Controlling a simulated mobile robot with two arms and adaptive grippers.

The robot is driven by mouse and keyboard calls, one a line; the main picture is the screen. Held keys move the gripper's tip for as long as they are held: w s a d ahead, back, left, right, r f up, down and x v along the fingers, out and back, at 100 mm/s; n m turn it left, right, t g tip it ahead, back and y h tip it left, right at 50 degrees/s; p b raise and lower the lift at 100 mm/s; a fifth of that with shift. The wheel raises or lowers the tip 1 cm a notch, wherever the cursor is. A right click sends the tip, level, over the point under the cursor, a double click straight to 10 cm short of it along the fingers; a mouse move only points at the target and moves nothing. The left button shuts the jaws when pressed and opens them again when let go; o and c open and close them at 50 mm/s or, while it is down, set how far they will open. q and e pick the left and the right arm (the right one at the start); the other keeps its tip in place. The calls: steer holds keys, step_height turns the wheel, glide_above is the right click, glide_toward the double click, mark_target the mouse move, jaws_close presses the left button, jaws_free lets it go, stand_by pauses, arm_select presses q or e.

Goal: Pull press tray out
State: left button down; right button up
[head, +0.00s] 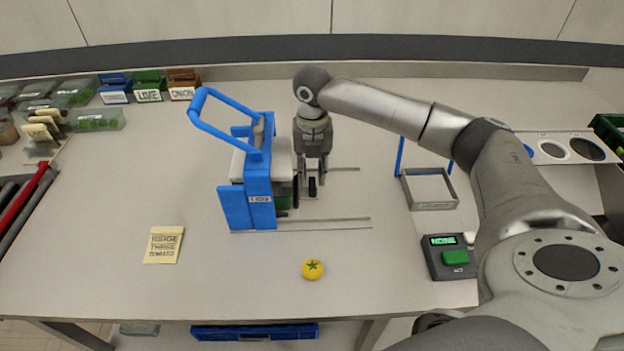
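The blue press (259,185) stands left of the middle of the table, with a raised blue loop handle (225,98) and a small label on its front. A dark green part that may be the press tray (284,196) shows inside at its right side. Thin metal rails (335,221) run out from the press to the right. My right gripper (311,187) points down just right of the press, beside the tray's right end. Its fingers overlap in this view, so I cannot tell whether they touch or hold the tray. My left gripper is not in view.
A yellow tomato (312,270) and a paper note (163,245) lie in front. A scale-like box with a green display (450,257) and a grey frame (429,189) stand at right. Labelled bins (149,87) line the back left.

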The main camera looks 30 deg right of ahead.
mark_target(313, 181)
steer(key=shift+f, duration=1.85)
jaws_close()
